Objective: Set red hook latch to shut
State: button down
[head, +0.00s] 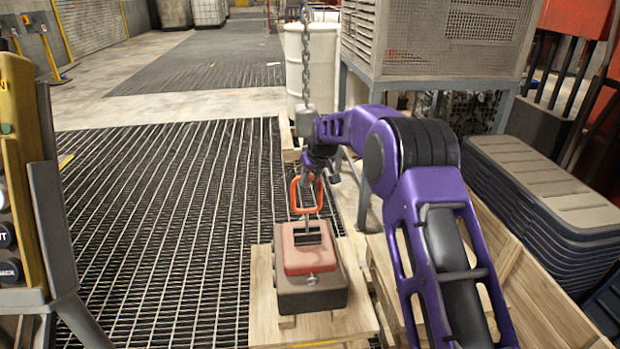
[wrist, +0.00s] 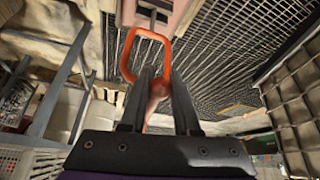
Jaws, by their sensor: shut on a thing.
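A hook hangs on a chain in the head view, above a red block (head: 308,252) on a dark base. An orange-red loop (head: 294,196) stands up from the block and meets the hook; the loop also shows in the wrist view (wrist: 128,52). My gripper (wrist: 160,78) is just below the loop in that view, its two fingers on either side of a reddish piece (wrist: 158,90), which seems to be the red hook latch. The fingers are shut on it. In the head view my gripper (head: 314,178) and wrist hide most of the hook, so the latch's angle cannot be told.
The chain (head: 305,60) comes down from above to a grey fitting (head: 305,120). The block rests on a wooden stand (head: 265,300). A white drum (head: 315,70) and a mesh cage (head: 440,40) stand behind. A wooden crate (head: 545,310) is at right; open grating lies left.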

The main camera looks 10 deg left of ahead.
jog(key=c, duration=0.6)
grip_release()
jog(key=shift+w, duration=0.1)
jog(key=shift+c, duration=0.2)
jog(key=shift+r, duration=0.15)
jog(key=p+v, duration=0.1)
jog(key=v, duration=1.6)
jog(key=shift+d+p, duration=0.15)
jog(key=shift+p, duration=0.15)
